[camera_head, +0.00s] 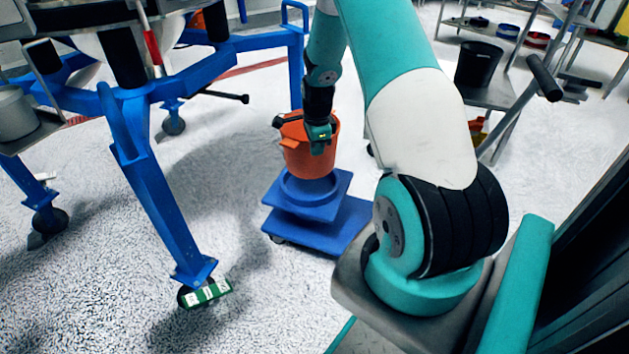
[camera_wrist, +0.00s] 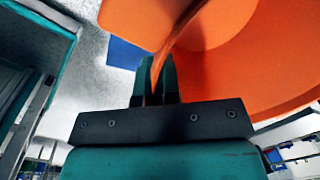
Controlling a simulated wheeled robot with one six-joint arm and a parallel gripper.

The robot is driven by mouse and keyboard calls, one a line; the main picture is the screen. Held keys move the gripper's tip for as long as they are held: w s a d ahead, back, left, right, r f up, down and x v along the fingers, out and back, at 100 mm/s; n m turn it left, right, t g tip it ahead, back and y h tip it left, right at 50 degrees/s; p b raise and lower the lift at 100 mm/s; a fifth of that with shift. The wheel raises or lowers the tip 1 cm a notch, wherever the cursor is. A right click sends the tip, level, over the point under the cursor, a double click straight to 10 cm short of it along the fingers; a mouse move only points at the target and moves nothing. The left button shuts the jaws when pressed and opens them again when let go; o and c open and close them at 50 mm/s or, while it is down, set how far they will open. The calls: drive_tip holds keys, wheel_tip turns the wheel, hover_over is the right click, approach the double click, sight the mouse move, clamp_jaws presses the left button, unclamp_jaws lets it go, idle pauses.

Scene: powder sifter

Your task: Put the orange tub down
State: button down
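The orange tub (camera_head: 309,158) hangs upright from my gripper (camera_head: 319,135) in the head view. My gripper is shut on the tub's rim or wall; the wrist view shows the fingers (camera_wrist: 158,80) pinching the orange wall of the tub (camera_wrist: 255,65). The tub is right above a blue wheeled dolly (camera_head: 320,212) with a raised round ring on top. Whether the tub's bottom touches the ring or hovers just over it, I cannot tell. A bit of blue also shows beneath the tub in the wrist view (camera_wrist: 125,54).
A blue steel frame on castors (camera_head: 152,190) stands to the left, with a green-and-white label by its near foot. A black bucket (camera_head: 478,64) sits on a grey cart at the right. The speckled floor (camera_head: 235,185) between frame and dolly is clear.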

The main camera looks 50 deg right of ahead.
sight(316, 173)
wheel_tip(316, 173, down, 9)
drive_tip(key=b, duration=0.3)
drive_tip(key=shift+w+f, duration=0.1)
drive_tip(key=shift+f, duration=0.2)
drive_tip(key=c, duration=1.3)
unclamp_jaws()
drive_tip(key=shift+c, duration=0.2)
